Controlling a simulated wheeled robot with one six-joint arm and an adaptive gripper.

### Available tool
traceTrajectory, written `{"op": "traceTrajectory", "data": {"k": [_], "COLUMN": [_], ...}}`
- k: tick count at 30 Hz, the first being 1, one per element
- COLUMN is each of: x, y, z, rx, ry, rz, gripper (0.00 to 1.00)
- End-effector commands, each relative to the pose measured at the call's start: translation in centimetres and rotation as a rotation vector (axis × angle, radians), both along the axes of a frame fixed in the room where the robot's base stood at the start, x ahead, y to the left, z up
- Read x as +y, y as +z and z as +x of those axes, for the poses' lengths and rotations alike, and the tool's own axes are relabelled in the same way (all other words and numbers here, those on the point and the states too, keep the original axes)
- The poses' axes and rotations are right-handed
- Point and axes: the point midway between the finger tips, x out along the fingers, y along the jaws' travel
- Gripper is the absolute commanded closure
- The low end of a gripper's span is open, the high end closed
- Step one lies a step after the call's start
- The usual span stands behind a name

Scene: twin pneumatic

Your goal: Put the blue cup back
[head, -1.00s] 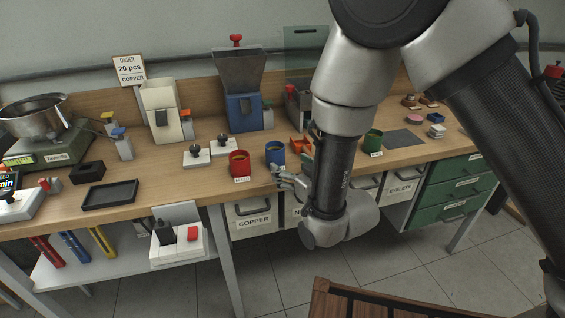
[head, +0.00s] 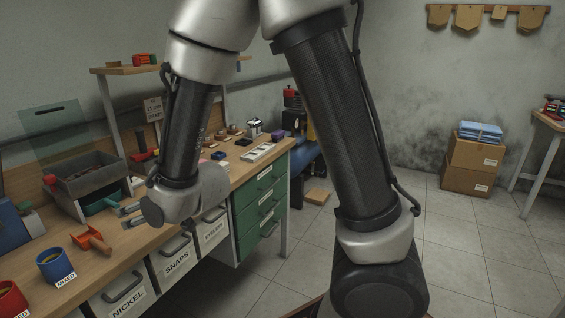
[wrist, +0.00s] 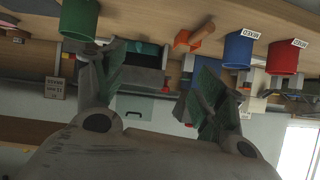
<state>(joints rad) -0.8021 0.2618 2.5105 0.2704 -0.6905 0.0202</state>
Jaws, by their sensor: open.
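The blue cup (head: 55,268) stands upright on the wooden bench at the lower left of the head view, its label facing front. It shows in the wrist view (wrist: 238,51), which looks upside down. The red cup (head: 10,299) stands beside it, also in the wrist view (wrist: 284,58). My gripper (head: 130,213) is small and partly hidden by my wrist in the head view, to the right of the blue cup and apart from it. In the wrist view my gripper (wrist: 160,65) is open and empty, its fingers spread wide.
An orange scoop (head: 92,240) lies on the bench between the blue cup and my gripper. A green cup (wrist: 78,18) shows in the wrist view. A grey hopper bin (head: 88,178) stands behind. White drawers (head: 172,263) and green drawers (head: 262,195) sit below the bench top.

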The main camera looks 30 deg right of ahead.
Motion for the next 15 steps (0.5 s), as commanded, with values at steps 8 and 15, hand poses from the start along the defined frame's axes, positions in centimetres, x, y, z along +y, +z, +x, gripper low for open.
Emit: {"op": "traceTrajectory", "data": {"k": [8,15], "x": [-18.7,-31.6], "y": [8.4,12.3], "z": [-3.1,-14.9], "rx": [0.269,0.492], "ry": [-0.195,-0.381], "rz": [-0.12,-0.234], "gripper": [0.28,0.28]}}
